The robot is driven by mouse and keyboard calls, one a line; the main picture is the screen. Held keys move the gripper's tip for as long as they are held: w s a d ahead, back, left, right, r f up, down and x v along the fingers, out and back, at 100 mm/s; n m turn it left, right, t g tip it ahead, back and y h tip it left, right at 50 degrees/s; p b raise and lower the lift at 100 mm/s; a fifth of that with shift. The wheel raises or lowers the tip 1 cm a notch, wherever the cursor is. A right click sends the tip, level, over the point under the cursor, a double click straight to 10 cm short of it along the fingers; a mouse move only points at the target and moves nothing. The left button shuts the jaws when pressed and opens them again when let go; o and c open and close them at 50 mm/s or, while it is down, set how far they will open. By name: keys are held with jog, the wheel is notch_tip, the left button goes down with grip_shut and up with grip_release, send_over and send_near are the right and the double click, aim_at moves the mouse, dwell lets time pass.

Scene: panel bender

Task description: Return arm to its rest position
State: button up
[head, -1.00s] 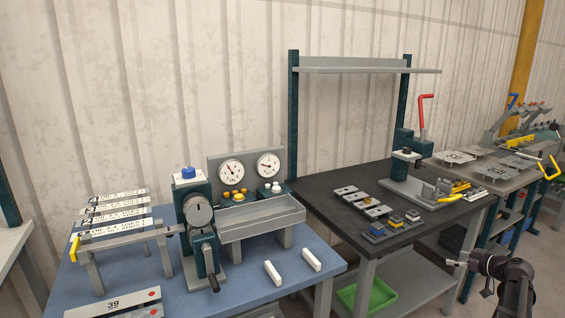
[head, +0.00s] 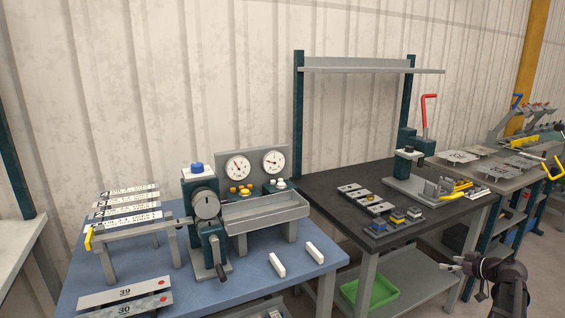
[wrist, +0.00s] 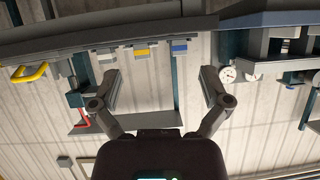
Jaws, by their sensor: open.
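My gripper (head: 462,263) is at the lower right of the head view, in front of the black-topped table and apart from it. In the wrist view my gripper (wrist: 162,90) has its two fingers spread wide with nothing between them. That view is upside down, with the table edges along the top and the wall behind. My arm (head: 508,280) reaches in from the lower right corner of the head view.
The blue bench (head: 190,290) holds a panel bender (head: 206,207), two gauges and two white bars. The black table (head: 330,190) carries small blocks and a red-handled press (head: 425,115). A green bin (head: 372,291) sits on its lower shelf. Open floor lies around my gripper.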

jog(key=s+a+f+m+g, duration=0.1)
jog(key=a+f+g, duration=0.2)
jog(key=a, duration=0.9)
jog(key=s+a+f+g, duration=0.1)
jog(key=a+f+g, duration=0.3)
jog(key=a, duration=0.8)
jog(key=s+a+f+m+g+h, duration=0.35)
jog(key=s+a+g+h, duration=0.2)
jog(key=s+a, duration=1)
notch_tip(320, 180, up, 14)
jog(key=w+a+p, duration=0.1)
jog(key=w+p, duration=0.1)
jog(key=p, duration=1.1)
jog(key=shift+a+f+t, duration=0.25)
jog(key=shift+t, duration=0.2)
